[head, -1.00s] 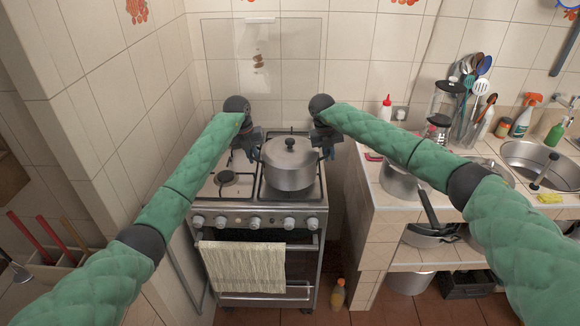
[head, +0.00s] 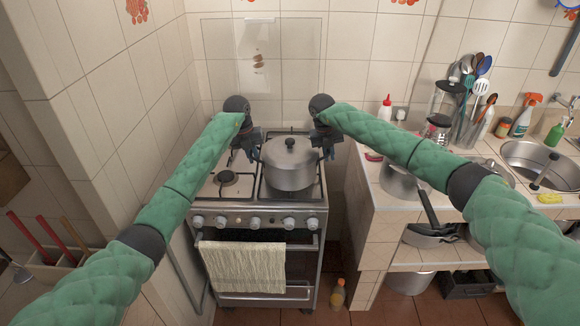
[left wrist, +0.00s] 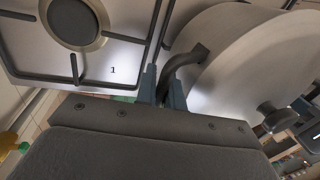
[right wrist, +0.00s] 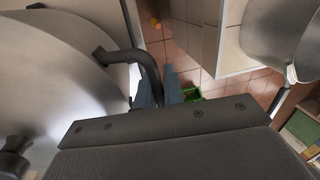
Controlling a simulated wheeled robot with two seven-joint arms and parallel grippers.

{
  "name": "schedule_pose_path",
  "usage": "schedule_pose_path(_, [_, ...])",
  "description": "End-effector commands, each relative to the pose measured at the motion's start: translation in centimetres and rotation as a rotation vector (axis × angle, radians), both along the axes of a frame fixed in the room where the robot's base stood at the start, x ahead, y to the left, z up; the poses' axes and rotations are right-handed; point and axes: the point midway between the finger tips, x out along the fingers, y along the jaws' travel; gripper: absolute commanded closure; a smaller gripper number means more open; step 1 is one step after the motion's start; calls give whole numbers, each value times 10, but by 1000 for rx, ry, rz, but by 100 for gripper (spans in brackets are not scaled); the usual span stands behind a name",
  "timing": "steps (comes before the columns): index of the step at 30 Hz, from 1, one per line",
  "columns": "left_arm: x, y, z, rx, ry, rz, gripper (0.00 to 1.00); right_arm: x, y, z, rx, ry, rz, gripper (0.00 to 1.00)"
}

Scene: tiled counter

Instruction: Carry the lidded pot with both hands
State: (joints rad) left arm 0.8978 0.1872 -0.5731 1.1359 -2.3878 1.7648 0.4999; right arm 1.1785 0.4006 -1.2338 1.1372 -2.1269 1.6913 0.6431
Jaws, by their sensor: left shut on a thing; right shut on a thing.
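The lidded pot (head: 290,165) is a silver pot with a dark lid knob, upright over the right side of the stove (head: 258,215). My left gripper (head: 255,153) is shut on the pot's left handle; in the left wrist view its fingers (left wrist: 170,90) close around the dark handle (left wrist: 184,66). My right gripper (head: 322,153) is shut on the right handle; in the right wrist view its fingers (right wrist: 157,90) hold that handle (right wrist: 140,62). The lid is on. Whether the pot's base touches the grate I cannot tell.
A tiled counter (head: 375,205) stands right of the stove, with a pot (head: 402,182), a utensil holder and a sink (head: 540,160). A red-capped white bottle (head: 386,112) stands near its back. A towel (head: 243,268) hangs on the oven door. Burners at left are bare.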

Motion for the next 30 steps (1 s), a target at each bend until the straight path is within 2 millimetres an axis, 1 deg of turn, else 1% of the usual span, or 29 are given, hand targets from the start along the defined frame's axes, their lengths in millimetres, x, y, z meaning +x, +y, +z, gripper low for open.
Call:
schedule_pose_path(11, [1,0,10,0,-2,0,100,1,0,10,0,-2,-1,100])
schedule_pose_path(24, [1,0,40,0,-2,0,100,1,0,40,0,-1,-1,100])
schedule_pose_path(30, [1,0,50,0,-2,0,100,1,0,50,0,-1,-1,100])
